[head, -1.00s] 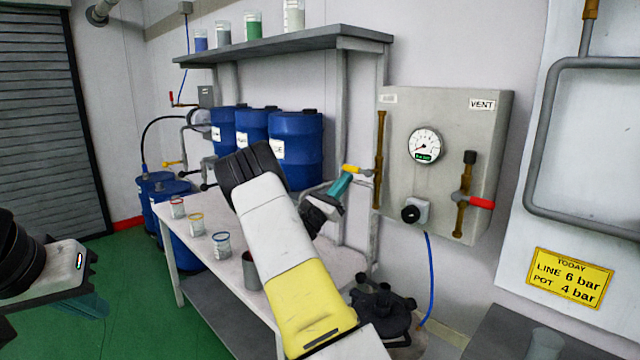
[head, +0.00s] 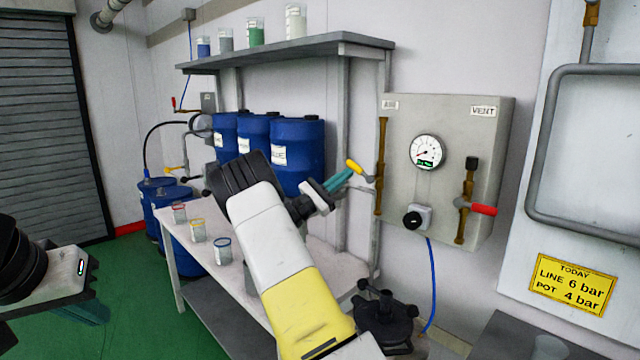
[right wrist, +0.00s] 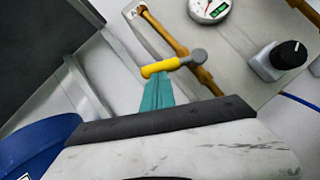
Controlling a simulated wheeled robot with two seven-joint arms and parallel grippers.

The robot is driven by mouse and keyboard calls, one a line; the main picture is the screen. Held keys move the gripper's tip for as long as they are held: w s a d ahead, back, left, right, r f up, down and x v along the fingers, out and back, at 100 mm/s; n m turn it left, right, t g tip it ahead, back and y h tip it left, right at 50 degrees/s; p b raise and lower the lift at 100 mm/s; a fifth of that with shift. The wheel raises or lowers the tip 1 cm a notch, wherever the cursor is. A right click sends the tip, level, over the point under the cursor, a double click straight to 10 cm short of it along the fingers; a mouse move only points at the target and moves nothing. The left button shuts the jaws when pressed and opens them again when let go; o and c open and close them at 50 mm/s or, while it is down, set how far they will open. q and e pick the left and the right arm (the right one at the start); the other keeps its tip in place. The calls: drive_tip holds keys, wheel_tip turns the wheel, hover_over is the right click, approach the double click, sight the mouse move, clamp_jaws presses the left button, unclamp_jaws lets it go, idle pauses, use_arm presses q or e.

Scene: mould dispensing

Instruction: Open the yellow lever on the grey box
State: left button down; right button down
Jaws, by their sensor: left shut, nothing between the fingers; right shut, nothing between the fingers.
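The grey box (head: 447,150) is on the wall right of centre in the head view, with a gauge (head: 427,152), a black knob and a red lever (head: 483,209). The yellow lever (head: 355,167) sticks out to the left from the brass pipe on the box's left side; it also shows in the right wrist view (right wrist: 158,68). My right gripper (head: 346,177) is shut and empty. Its teal fingertips (right wrist: 157,88) are right at the lever's yellow end and appear to touch it from below. My left gripper (head: 92,312) is at the lower left, shut, far from the box.
A bench (head: 187,264) with several small cups stands below my right arm. Blue drums (head: 297,157) stand behind it under a grey shelf (head: 290,45). A black pot lid (head: 385,318) is below the box. A blue hose (head: 432,285) hangs from the box.

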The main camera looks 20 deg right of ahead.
wheel_tip(320, 180, up, 3)
drive_tip(key=m+g, duration=0.1)
drive_tip(key=m, duration=0.2)
drive_tip(key=m+g+y, duration=0.1)
drive_tip(key=m+g, duration=0.1)
drive_tip(key=shift+s+d+f+m+g, duration=0.2)
drive_tip(key=shift+m+g, duration=0.1)
drive_tip(key=shift+m, duration=0.1)
drive_tip(key=shift+s+d+r+m+g+y, duration=0.25)
drive_tip(key=shift+s+r+m+y, duration=0.55)
drive_tip(key=shift+m, duration=0.75)
drive_tip(key=shift+s+d+r+m+g+y, duration=0.2)
drive_tip(key=shift+s+r+m+g+y, duration=0.25)
drive_tip(key=shift+m+y, duration=0.8)
drive_tip(key=shift+s+d+r+m+g+y, duration=0.2)
drive_tip(key=shift+s+r+m+y, duration=0.4)
drive_tip(key=shift+m, duration=1.2)
drive_tip(key=shift+w+r, duration=0.1)
drive_tip(key=shift+r, duration=0.1)
